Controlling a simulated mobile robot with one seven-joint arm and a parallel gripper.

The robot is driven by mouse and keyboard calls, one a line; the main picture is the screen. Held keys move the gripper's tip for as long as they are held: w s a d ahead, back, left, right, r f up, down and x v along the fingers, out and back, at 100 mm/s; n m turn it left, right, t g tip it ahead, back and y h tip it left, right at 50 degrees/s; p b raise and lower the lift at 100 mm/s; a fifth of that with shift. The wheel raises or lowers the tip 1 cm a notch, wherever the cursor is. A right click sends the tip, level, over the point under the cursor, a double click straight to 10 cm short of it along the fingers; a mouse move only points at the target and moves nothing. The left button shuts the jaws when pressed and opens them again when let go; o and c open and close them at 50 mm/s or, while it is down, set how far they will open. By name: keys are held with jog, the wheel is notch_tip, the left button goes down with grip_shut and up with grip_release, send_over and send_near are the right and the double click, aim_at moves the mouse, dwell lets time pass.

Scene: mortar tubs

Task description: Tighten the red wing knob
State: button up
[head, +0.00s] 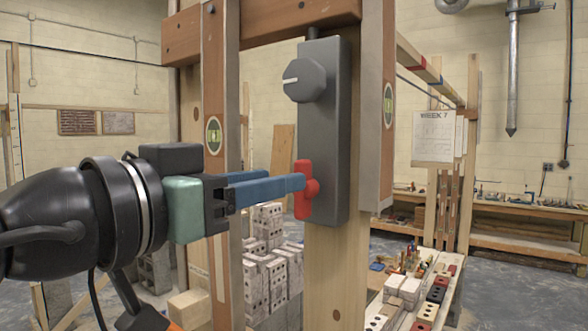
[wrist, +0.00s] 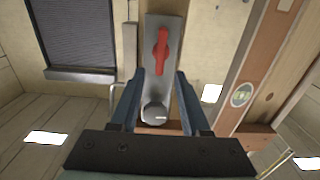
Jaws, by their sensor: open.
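The red wing knob (head: 302,207) is on the lower part of a dark grey upright panel (head: 325,130). Its wing stands nearly upright. My gripper (head: 299,182) reaches in from the left with its blue fingers level, and the fingertips overlap the knob's middle in the head view. In the wrist view the knob (wrist: 161,50) lies in line with the gap between my open fingers (wrist: 160,73), just beyond the tips. I cannot tell whether either finger touches it. Nothing is held.
A grey round dial (head: 305,80) with a white mark sits above the knob on the panel. Wooden posts (head: 376,100) flank the panel, with a cross beam above. Stacked grey blocks (head: 268,270) stand below my gripper. A bench (head: 530,245) runs along the back right.

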jog(key=x, duration=0.5)
jog(key=shift+p, duration=0.35)
grip_shut()
